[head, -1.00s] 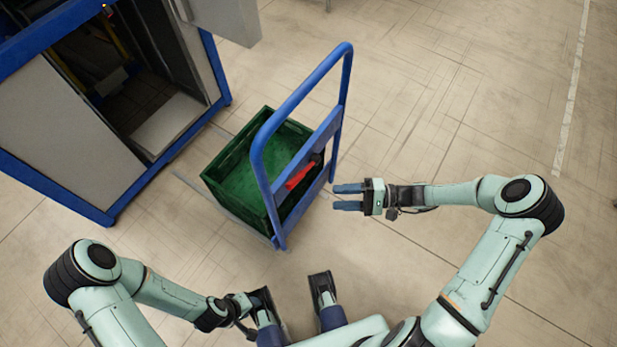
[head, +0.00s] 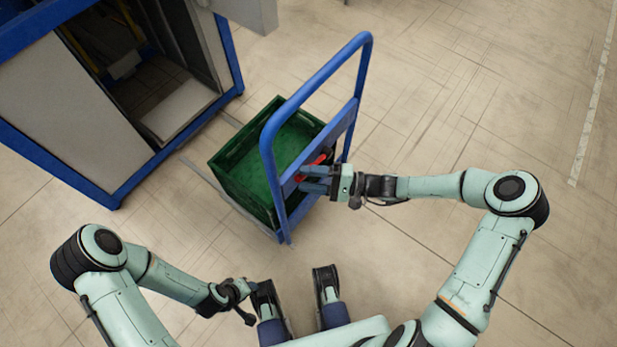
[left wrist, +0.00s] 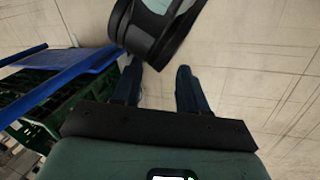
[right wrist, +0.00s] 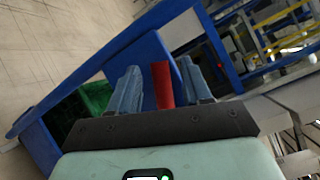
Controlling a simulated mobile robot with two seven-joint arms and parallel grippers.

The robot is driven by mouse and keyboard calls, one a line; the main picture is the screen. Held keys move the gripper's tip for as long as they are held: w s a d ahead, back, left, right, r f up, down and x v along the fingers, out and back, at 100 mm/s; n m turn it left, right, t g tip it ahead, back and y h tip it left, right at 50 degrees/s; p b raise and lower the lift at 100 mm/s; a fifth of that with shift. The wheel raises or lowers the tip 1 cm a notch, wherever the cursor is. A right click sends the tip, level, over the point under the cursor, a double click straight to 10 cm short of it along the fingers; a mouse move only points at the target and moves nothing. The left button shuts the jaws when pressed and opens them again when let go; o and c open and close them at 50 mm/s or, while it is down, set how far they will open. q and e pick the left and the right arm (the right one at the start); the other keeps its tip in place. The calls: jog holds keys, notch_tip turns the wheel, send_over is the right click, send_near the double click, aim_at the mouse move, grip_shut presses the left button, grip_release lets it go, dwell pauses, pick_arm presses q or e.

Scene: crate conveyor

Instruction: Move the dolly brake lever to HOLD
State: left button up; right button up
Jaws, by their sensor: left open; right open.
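The blue dolly handle frame (head: 276,171) stands upright in the head view, with the red brake lever (head: 318,161) on its crossbar. My right gripper (head: 304,179) is open at the crossbar, and its fingers partly cover the lever. In the right wrist view the red lever (right wrist: 163,85) stands between the two open fingers (right wrist: 158,88). I cannot tell whether either finger touches it. My left gripper (left wrist: 158,86) is open and empty, low and away from the lever. No HOLD marking is readable.
A green crate (head: 232,148) sits on the dolly behind the handle frame. A large blue-framed cabinet (head: 75,110) with an open front stands at the left. The floor to the right (head: 450,110) is clear.

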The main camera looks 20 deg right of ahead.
jog(key=shift+a, duration=0.25)
grip_shut()
jog(key=shift+r, duration=0.1)
